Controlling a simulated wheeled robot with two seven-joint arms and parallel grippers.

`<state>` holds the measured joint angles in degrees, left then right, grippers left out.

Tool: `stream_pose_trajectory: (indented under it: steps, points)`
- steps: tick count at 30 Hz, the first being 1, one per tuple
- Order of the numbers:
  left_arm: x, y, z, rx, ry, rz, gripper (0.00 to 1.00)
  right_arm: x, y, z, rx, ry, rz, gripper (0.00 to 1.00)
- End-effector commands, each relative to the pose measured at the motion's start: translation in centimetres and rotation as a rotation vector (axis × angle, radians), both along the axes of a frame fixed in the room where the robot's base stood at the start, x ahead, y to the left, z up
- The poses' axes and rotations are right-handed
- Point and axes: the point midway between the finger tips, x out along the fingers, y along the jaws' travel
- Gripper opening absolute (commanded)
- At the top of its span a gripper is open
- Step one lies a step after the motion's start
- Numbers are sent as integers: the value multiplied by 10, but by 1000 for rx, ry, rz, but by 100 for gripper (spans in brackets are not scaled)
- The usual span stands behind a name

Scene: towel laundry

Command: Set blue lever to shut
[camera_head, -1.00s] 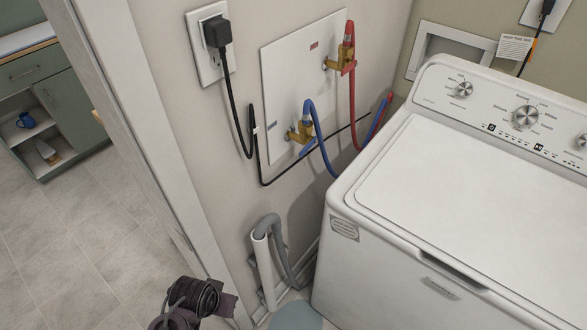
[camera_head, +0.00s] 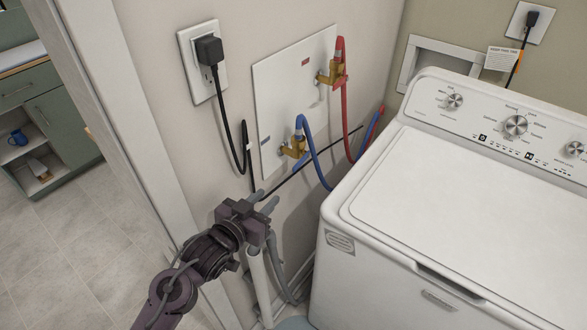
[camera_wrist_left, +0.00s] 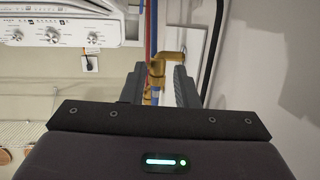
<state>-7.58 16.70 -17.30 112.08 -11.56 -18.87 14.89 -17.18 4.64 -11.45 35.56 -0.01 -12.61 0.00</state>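The lower brass valve (camera_head: 293,149) with the blue hose (camera_head: 318,165) sits on the white wall panel (camera_head: 268,100). Its blue lever is too small to make out clearly in the head view. My left gripper (camera_head: 264,200) is below and left of this valve, apart from it, with its two fingers spread. In the left wrist view, the brass valve (camera_wrist_left: 158,68) shows ahead between the open fingers of my left gripper (camera_wrist_left: 160,88), with a small blue part (camera_wrist_left: 155,96) below it. Nothing is held. My right gripper is not in view.
An upper brass valve (camera_head: 332,74) carries a red hose (camera_head: 344,100). A black cord (camera_head: 230,125) hangs from the outlet (camera_head: 203,62) left of the panel. The white washer (camera_head: 440,190) stands close on the right. A grey drain hose (camera_head: 285,285) is below my gripper.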

Motion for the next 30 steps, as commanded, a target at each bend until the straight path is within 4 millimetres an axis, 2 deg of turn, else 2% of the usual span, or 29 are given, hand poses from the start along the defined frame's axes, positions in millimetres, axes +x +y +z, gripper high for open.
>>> stream_pose_trajectory:
  steps: [1,4,10,21,30]
  points:
    - [7,-6,6,-26,-50,-35,27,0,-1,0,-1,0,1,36]
    - [14,-15,16,-79,-123,-92,27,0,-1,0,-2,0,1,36]
    - [21,-24,25,-120,-171,-132,27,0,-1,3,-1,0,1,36]
    - [66,-57,26,-120,-171,-130,27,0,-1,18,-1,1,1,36]
    - [79,-67,23,-117,-169,-130,27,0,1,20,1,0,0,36]
